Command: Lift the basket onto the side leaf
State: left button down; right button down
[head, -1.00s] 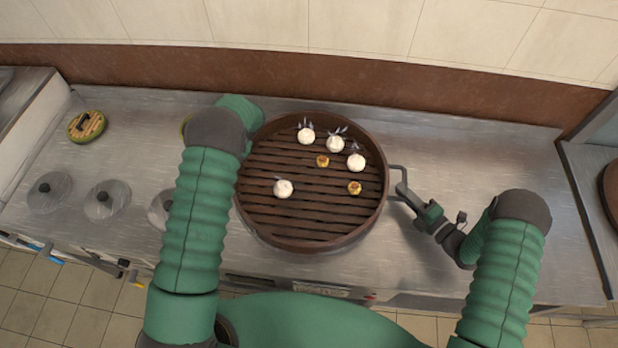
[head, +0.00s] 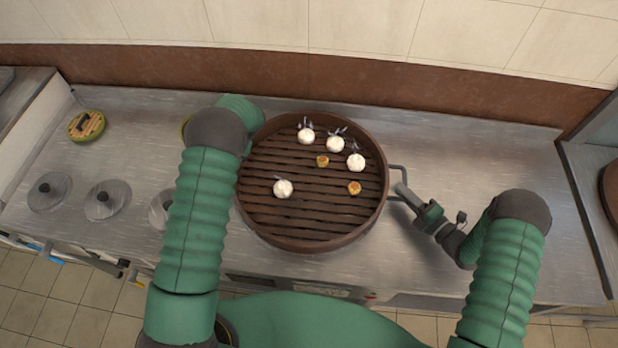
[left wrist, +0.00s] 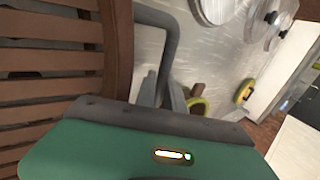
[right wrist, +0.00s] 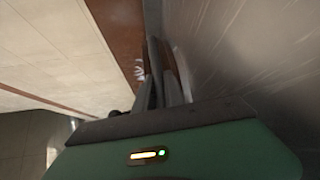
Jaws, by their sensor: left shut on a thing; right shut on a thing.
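The basket (head: 262,212) is a round brown slatted steamer in the middle of the steel counter, with grey handles on its sides. My right gripper (head: 402,190) is shut on its right handle (head: 397,167); in the right wrist view the fingers (right wrist: 160,92) close on a dark bar. My left gripper is hidden behind my left arm in the head view. In the left wrist view its fingers (left wrist: 172,100) are shut on the left handle (left wrist: 172,40). The basket looks level; I cannot tell whether it touches the counter. I cannot clearly identify the side leaf.
White buns (head: 335,144) and small yellow pieces (head: 354,187) lie in the basket. Round metal lids (head: 107,200) and a green-rimmed round item (head: 87,126) are at left. Clear counter (head: 490,160) lies to the right, then a separate steel surface (head: 592,225) past a seam.

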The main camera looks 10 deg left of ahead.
pick_arm(q)
jog(key=shift+w+a+r, duration=0.1)
jog(key=shift+r, duration=0.1)
pick_arm(e)
jog(key=shift+s+a, duration=0.1)
